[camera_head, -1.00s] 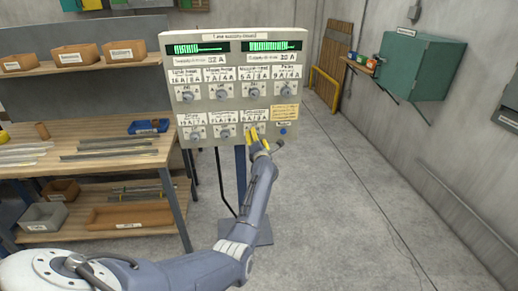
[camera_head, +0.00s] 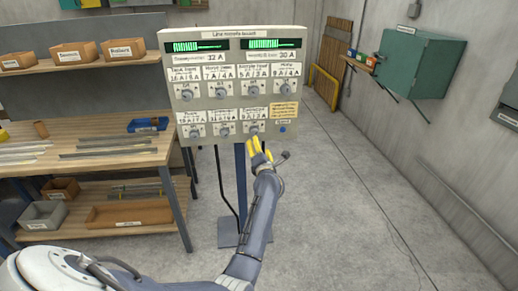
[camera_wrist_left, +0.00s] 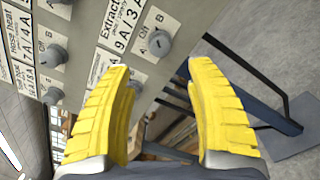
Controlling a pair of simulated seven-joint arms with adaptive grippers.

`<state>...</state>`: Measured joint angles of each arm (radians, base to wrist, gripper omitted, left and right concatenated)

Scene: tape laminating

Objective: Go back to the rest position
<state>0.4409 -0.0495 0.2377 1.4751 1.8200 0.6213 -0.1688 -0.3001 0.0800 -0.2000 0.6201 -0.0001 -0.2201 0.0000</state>
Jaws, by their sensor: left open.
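My left gripper (camera_head: 259,152) is open and empty, with yellow fingers, just below the bottom edge of the control panel (camera_head: 291,90) in the head view. In the left wrist view its two fingers (camera_wrist_left: 165,110) stand wide apart with nothing between them. The panel's lower right knob (camera_head: 253,127) is just above the fingertips. That knob also shows beyond the fingertips in the left wrist view (camera_wrist_left: 159,43), apart from them. The panel carries several labelled knobs in two rows and two green displays (camera_head: 275,44). My right gripper is not in view.
A wooden workbench (camera_head: 90,163) with metal strips and a blue tray (camera_head: 148,125) stands at the left. The panel's post (camera_head: 240,185) rises from a floor plate. A green cabinet (camera_head: 418,65) hangs on the right wall. The floor at the right is clear.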

